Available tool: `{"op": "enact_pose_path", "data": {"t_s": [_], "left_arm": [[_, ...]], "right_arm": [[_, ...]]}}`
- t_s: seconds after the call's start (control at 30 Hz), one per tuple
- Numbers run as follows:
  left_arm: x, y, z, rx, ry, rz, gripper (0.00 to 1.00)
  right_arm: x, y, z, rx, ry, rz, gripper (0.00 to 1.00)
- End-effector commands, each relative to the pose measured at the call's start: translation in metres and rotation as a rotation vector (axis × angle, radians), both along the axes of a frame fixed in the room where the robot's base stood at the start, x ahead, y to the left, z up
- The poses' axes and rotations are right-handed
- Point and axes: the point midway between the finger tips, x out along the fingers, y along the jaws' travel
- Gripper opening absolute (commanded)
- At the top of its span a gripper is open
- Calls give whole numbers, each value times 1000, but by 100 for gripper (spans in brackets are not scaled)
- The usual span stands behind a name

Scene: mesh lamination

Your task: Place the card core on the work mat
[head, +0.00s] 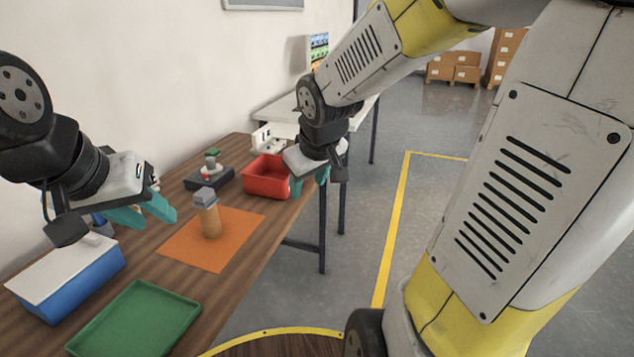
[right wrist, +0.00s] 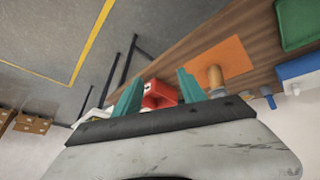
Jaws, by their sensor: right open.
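The card core, a tan cylinder (head: 211,224) with a grey block-shaped top (head: 205,197), stands upright on the orange work mat (head: 183,248). In the right wrist view the core (right wrist: 215,75) also shows on the mat (right wrist: 232,55). My left gripper (head: 158,219) has teal fingers apart with nothing between them; it hangs left of the core, clear of it. My right gripper (head: 310,187) is open and empty, right of the core and out past the table's edge. Its fingers (right wrist: 160,75) are spread in the right wrist view.
A green tray (head: 135,322) lies at the near end of the table, beside a blue box with a white top (head: 72,291). A red bin (head: 267,190) and a dark device (head: 220,184) stand beyond the mat. Open floor lies right of the table.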

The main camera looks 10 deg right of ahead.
Motion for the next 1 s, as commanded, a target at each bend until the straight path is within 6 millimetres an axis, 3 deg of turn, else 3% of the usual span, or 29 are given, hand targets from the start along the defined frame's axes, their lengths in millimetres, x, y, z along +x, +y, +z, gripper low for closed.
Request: {"op": "enact_pose_path", "data": {"t_s": [0.03, 0.2, 0.4, 1.0], "left_arm": [[0, 0, 0, 0, 0, 0, 36], [0, 0, 0, 0, 0, 0, 36], [0, 0, 0, 0, 0, 0, 36], [0, 0, 0, 0, 0, 0, 36]], "right_arm": [[-21, -6, 18, 28, -15, -56, 48], [-84, -15, 47, 182, -5, -200, 48], [-124, -13, 58, 321, 17, -257, 48], [-130, -13, 58, 343, 22, -265, 48]]}}
